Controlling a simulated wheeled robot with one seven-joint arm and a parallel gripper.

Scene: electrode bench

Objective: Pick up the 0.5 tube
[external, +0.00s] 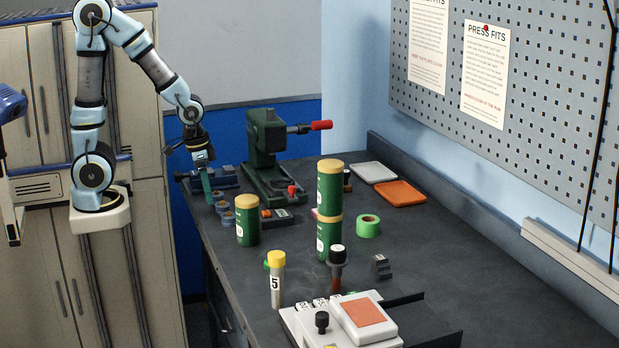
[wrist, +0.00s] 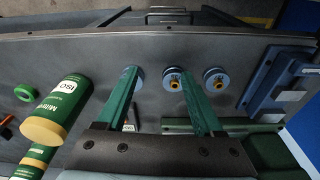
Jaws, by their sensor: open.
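A clear tube with a yellow cap (external: 276,280) stands upright near the front of the bench; its label shows a "5". A tube with a black cap (external: 337,268) and dark reddish-brown lower part stands to its right. I cannot read a full "0.5" on any tube. My gripper (external: 208,198) is open and empty at the bench's far left, well behind both tubes. In the wrist view its green fingers (wrist: 160,76) point over small round blue pieces with brass centres (wrist: 174,82). The clear tube is not visible in the wrist view.
A green canister (external: 247,222) and two stacked green canisters (external: 329,205) stand mid-bench, between my gripper and the tubes. A green press (external: 266,150) stands behind. A white device with an orange pad (external: 368,315) is at the front. Green tape (external: 368,226) lies right.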

